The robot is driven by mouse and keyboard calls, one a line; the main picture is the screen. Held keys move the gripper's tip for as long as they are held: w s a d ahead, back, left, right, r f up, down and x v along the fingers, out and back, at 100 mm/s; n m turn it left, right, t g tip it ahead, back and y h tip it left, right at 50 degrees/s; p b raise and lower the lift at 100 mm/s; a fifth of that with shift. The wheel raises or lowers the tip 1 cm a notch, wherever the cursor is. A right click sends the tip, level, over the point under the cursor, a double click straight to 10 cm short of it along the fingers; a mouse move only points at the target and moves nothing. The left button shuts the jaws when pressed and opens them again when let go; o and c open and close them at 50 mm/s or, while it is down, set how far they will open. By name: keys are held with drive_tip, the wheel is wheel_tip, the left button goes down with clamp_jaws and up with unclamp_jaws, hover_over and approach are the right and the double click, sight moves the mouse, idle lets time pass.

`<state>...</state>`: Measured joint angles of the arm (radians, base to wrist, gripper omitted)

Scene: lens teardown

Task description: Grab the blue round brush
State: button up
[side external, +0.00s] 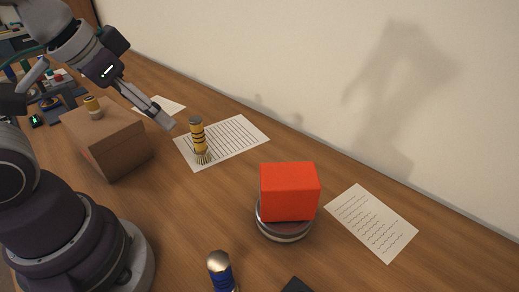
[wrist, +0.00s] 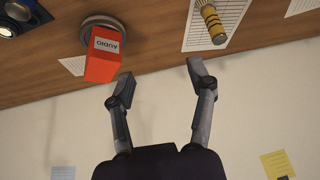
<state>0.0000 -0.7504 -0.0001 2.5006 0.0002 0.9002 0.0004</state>
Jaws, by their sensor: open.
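The blue round brush (side external: 223,280) appears to be the upright blue piece with a silvery rounded top at the bottom edge of the side external view, where its lower part is cut off.
A red box (side external: 289,190) sits on a round metal piece (side external: 284,228) near the table's middle. A cardboard box (side external: 108,142) carries a small yellow piece (side external: 93,107). Paper sheets (side external: 372,222) lie flat. A wall (side external: 300,60) bounds the far side.

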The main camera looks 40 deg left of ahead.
drive_tip(key=shift+o, duration=0.4)
drive_tip(key=m+g, duration=0.6)
drive_tip(key=m, duration=1.3)
hover_over(223, 278)
drive_tip(key=f, duration=0.4)
drive_tip(key=a+f, duration=0.1)
drive_tip(key=f, duration=0.1)
drive_tip(key=shift+w+f, duration=0.2)
drive_tip(key=shift+f, duration=0.1)
drive_tip(key=shift+m, duration=0.4)
wheel_tip(223, 278, down, 10)
drive_tip(key=shift+w+a+f, duration=0.1)
drive_tip(key=shift+f, duration=0.15)
clamp_jaws()
